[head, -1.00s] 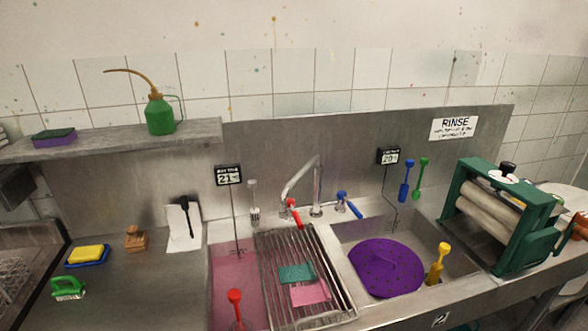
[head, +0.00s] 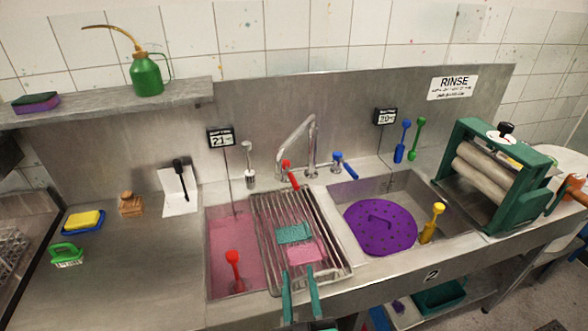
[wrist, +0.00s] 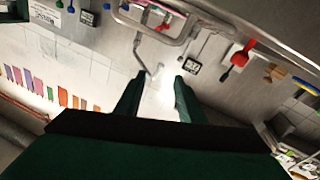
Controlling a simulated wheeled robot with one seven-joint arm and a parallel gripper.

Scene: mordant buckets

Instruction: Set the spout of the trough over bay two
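The trough is a steel sink with a pink-liquid bay (head: 228,240) on the left and bay two (head: 400,190) on the right, above a "2" mark on the front edge. The spout (head: 296,132) is a bent metal tube rising behind the divider between the bays. Its free end hangs left of its base, on the pink bay and rack side. My gripper (head: 300,270) has teal fingers, apart and empty, in front of the spout, low in the head view. In the wrist view the fingers (wrist: 155,92) are apart, with what looks like the spout (wrist: 139,52) beyond them.
Red (head: 290,175) and blue (head: 346,168) tap levers flank the spout base. A purple disc (head: 380,228) and yellow tool (head: 432,223) are in bay two. A green roller press (head: 490,165) stands at right.

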